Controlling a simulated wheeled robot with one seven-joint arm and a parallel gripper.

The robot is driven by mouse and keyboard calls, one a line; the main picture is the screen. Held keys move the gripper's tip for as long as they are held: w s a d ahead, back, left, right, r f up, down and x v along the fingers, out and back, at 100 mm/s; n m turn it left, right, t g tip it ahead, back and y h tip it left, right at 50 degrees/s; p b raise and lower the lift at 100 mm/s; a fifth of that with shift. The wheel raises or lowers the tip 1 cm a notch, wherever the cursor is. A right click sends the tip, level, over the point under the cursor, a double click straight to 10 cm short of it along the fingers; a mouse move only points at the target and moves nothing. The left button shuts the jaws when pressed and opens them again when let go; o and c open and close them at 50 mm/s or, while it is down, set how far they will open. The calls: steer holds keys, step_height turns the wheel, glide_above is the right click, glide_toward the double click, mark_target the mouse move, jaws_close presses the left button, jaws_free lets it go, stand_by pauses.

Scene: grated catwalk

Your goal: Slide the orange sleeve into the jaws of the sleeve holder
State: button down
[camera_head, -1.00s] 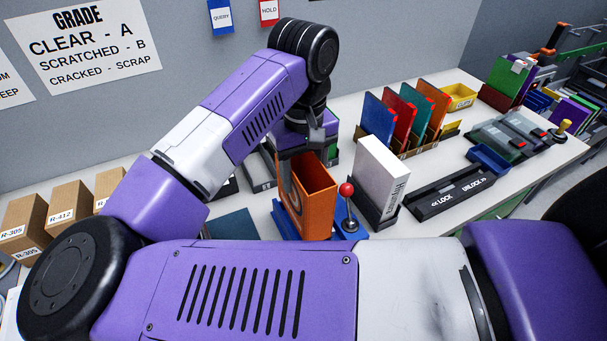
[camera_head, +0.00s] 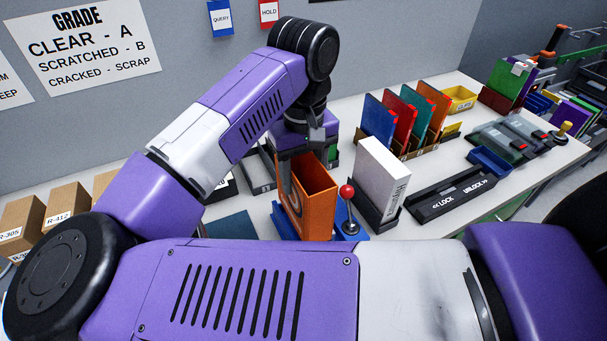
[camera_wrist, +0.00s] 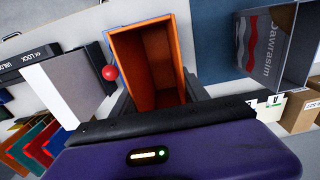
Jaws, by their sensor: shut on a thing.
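The orange sleeve (camera_head: 318,200) is an upright, open-topped, empty box in the head view. In the wrist view its open mouth (camera_wrist: 148,60) faces the camera. My gripper (camera_head: 292,188) is shut on the sleeve, with a grey finger against its left face; the other finger is mostly hidden. The blue sleeve holder (camera_head: 358,235) is at the sleeve's foot, with a blue part showing on each side.
A white box (camera_head: 382,175) in a dark stand is close to the right of the lever. A black lock/unlock rail (camera_head: 450,195) lies further right. Coloured cases (camera_head: 405,115) stand in a rack behind. Cardboard boxes (camera_head: 68,203) stand at left.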

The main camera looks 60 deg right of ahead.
steer(key=shift+f, duration=0.15)
steer(key=shift+f+b, duration=0.35)
steer(key=shift+b, duration=0.3)
steer(key=shift+f+b, duration=2.75)
steer(key=shift+b, duration=0.85)
steer(key=shift+f+b, duration=0.3)
steer(key=shift+b, duration=0.15)
steer(key=shift+c, duration=2.4)
jaws_free()
steer(key=shift+o, duration=0.2)
